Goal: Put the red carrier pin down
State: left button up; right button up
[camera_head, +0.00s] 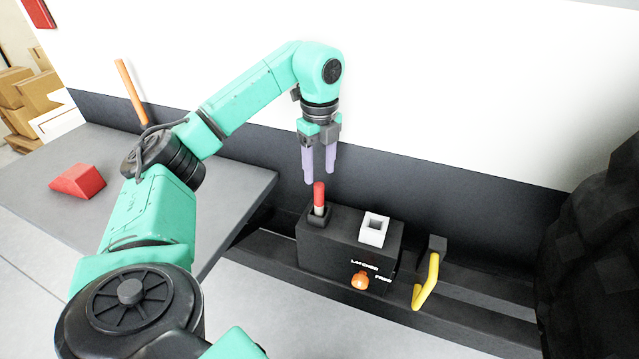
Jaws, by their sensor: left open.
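The red carrier pin (319,196) stands upright in a dark socket on top of the black box (335,248). Its top is red and a pale band shows below; its lower end is hidden in the socket. My left gripper (322,180) points down just above the pin, its pale purple fingers open and apart, with nothing between them. My right gripper is not in view.
An orange knob (359,281) is on the box front beside white lettering. A yellow handle (427,283) stands to its right. A grey table (232,190) at left holds a red wedge-shaped block (78,181). A white wall rises behind.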

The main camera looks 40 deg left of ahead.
pick_arm(q)
notch_tip(320, 180, up, 6)
jog(key=p, duration=0.2)
dwell(0.5)
